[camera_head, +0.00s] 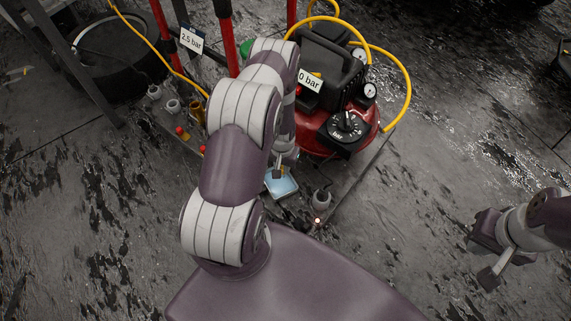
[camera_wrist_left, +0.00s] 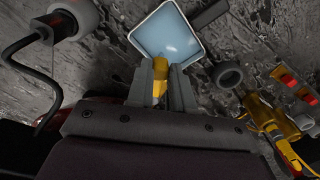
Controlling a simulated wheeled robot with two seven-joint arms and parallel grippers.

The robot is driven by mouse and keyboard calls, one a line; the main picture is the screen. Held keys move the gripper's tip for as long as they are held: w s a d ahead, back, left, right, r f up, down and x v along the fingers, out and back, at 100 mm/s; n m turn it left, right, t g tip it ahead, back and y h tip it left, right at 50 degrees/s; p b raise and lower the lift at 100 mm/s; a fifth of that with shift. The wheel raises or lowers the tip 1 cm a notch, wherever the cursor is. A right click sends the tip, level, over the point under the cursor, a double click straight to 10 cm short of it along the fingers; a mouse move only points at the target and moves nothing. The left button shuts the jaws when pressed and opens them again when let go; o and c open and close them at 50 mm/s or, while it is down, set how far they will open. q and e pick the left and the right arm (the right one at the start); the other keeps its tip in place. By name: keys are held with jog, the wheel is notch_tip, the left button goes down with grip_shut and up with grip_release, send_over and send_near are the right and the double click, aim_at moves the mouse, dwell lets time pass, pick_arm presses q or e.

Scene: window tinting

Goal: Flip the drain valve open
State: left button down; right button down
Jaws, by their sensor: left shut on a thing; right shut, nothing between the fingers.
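The red compressor (camera_head: 365,133) stands on a dark board with a black regulator knob and two gauges. My left gripper (camera_wrist_left: 168,70) reaches low beside the tank and is shut on a small yellow piece (camera_wrist_left: 159,90), which appears to be the drain valve's lever. The rest of the valve is hidden by the gripper, so I cannot tell its position. A pale blue tray (camera_head: 281,182) lies just below these fingers and also shows in the left wrist view (camera_wrist_left: 168,38). My right gripper (camera_head: 488,278) is shut and empty at the far right, away from the compressor.
A "0 bar" sign (camera_head: 309,82) is at the compressor and a "2.5 bar" sign (camera_head: 191,40) near red posts. A yellow hose (camera_head: 407,85) loops around the tank. Small fittings (camera_head: 181,132) stand left of my arm.

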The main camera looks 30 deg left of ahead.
pick_arm(q)
jog(key=shift+a+m, duration=0.25)
jog(key=shift+m, duration=0.25)
jog(key=c, duration=1)
grip_release()
jog(key=shift+r, duration=0.1)
notch_tip(320, 180, up, 12)
jog(key=p, duration=0.6)
jog(key=shift+r, duration=0.25)
